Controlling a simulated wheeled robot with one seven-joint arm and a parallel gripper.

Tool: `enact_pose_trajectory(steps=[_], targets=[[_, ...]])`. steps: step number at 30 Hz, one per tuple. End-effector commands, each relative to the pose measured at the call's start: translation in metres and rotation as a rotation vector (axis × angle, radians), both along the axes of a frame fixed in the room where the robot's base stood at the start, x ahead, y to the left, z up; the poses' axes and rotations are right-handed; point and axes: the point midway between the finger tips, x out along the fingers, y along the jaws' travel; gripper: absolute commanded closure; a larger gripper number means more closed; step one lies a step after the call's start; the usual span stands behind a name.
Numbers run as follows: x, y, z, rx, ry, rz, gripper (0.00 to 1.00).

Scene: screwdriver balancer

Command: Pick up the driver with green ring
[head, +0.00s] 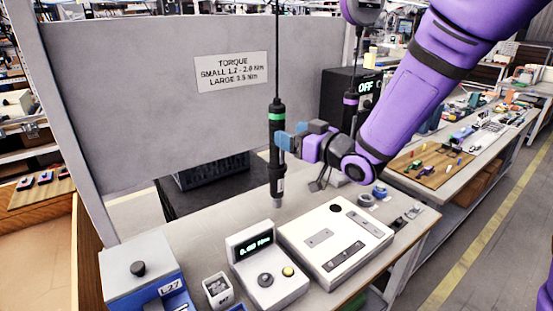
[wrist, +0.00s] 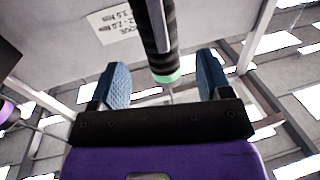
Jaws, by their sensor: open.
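The driver with the green ring (head: 276,160) hangs upright from a cable in the head view, black with a grey lower end, its tip above the bench. Its green ring is near the top. In the wrist view the driver (wrist: 160,40) comes down from the top edge, and its green ring lies between the two blue finger pads. My gripper (head: 289,139) is open and level with the driver's upper body, just below the ring, from the right. In the wrist view my gripper (wrist: 163,80) has one finger each side of the driver; contact is not visible.
A second driver with a purple ring (head: 350,103) hangs behind, near a black box reading OFF (head: 365,86). A grey panel with a torque sign (head: 231,72) stands behind. Below are a display unit (head: 266,265), a white fixture (head: 335,243) and a blue-grey box (head: 145,277).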

Motion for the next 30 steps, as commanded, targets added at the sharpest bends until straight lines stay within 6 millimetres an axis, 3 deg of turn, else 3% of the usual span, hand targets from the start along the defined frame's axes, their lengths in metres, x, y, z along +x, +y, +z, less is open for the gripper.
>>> enact_pose_trajectory(steps=[12,23,30], targets=[[0.03,0.034,-0.002,-0.001,0.001,0.0,0.29],[0.037,0.04,-0.002,-0.001,0.001,-0.001,0.29],[0.037,0.04,-0.002,-0.001,0.001,-0.001,0.81]])
